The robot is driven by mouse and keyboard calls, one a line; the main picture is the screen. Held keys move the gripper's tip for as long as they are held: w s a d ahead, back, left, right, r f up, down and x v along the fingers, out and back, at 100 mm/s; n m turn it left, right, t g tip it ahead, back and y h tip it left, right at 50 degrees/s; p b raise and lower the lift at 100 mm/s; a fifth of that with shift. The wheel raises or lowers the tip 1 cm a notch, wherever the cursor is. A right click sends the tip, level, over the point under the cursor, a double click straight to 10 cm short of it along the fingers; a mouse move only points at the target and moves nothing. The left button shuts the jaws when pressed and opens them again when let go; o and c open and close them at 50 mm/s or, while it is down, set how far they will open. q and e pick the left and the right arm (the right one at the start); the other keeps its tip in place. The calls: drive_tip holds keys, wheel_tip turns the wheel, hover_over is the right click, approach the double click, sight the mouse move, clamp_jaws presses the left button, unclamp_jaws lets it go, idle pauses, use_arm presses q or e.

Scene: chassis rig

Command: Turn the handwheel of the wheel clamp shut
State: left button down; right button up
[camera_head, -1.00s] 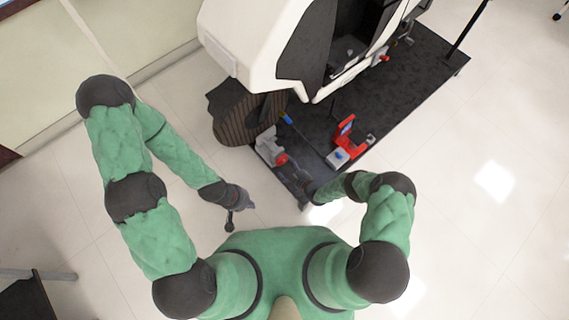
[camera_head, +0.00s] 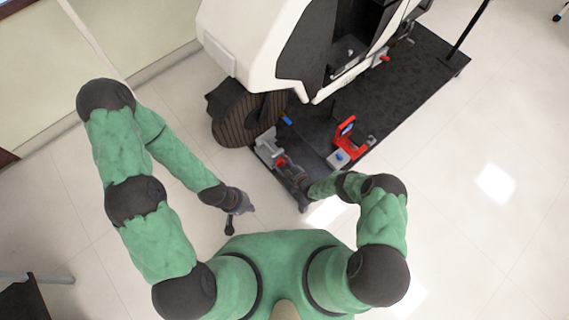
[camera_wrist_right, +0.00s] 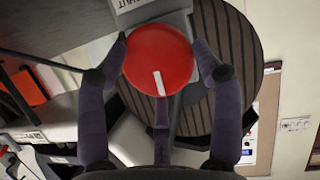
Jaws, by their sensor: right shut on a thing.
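The wheel clamp (camera_head: 268,142) is a grey block at the near-left corner of the dark platform, beside the ribbed tyre. Its red round handwheel (camera_head: 281,163) faces my body. In the right wrist view the handwheel (camera_wrist_right: 158,55) is large, with a white line pointing down in the picture. My right gripper (camera_head: 288,170) reaches it from the near side; in the wrist view its fingers (camera_wrist_right: 158,48) are on both sides of the rim, shut on it. My left gripper (camera_head: 237,209) hangs away from the clamp, over the floor; its finger opening is too small to tell.
The white vehicle (camera_head: 245,40) with its ribbed tyre (camera_head: 245,120) stands just beyond the clamp. A red bracket (camera_head: 346,140) and a grey block with a blue top (camera_head: 338,158) are to the right on the platform (camera_head: 400,95). A label (camera_wrist_right: 125,4) by the handwheel is partly cut off.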

drive_tip(key=shift+w+r, duration=0.1)
drive_tip(key=shift+w, duration=0.1)
drive_tip(key=shift+w+d+m+g+y, duration=0.15)
drive_tip(key=shift+m+g+y, duration=0.25)
drive_tip(key=shift+m, duration=0.5)
drive_tip(key=shift+w+d+r+m+g+y, duration=0.1)
drive_tip(key=shift+m+g+y, duration=0.1)
drive_tip(key=shift+m+y, duration=0.4)
drive_tip(key=shift+w+d+m+g+y, duration=0.15)
drive_tip(key=shift+m+y, duration=0.25)
drive_tip(key=shift+m, duration=0.4)
drive_tip(key=o, duration=1.2)
drive_tip(key=shift+w+a, duration=0.1)
drive_tip(key=shift+s, duration=0.2)
drive_tip(key=shift+s+d, duration=0.25)
drive_tip(key=shift+s, duration=0.05)
drive_tip(key=v, duration=1.1)
